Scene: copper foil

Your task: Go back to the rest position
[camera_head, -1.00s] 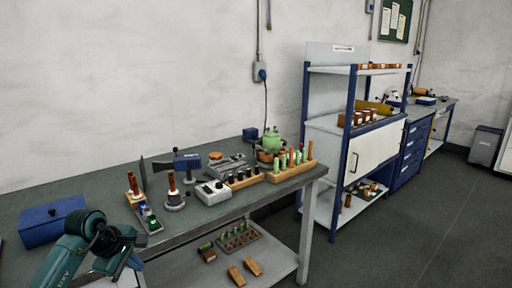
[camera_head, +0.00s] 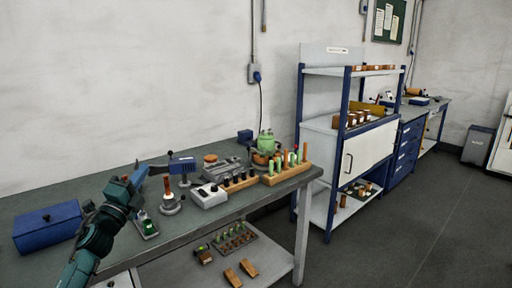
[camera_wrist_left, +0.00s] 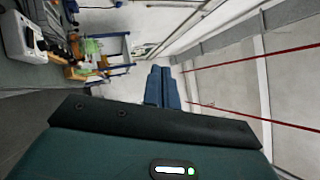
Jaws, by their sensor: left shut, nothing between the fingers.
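My left gripper (camera_head: 160,170) is raised over the left part of the workbench (camera_head: 100,183), with its arm coming in from the lower left. Its blue fingers show side by side in the left wrist view (camera_wrist_left: 161,86), shut with nothing between them. In the head view the fingers overlap the area in front of a blue tool on a stand (camera_head: 183,164); I cannot tell whether they touch. The arm hides part of the bench and some small tools. My right gripper is not in view.
A blue box (camera_head: 48,227) sits left of my arm. A grey-white device (camera_head: 209,195), a wooden rack of tools (camera_head: 285,175) and a green pot (camera_head: 266,143) stand to the right. A blue-framed shelf (camera_head: 347,130) is beyond the bench. The floor (camera_head: 430,220) at right is clear.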

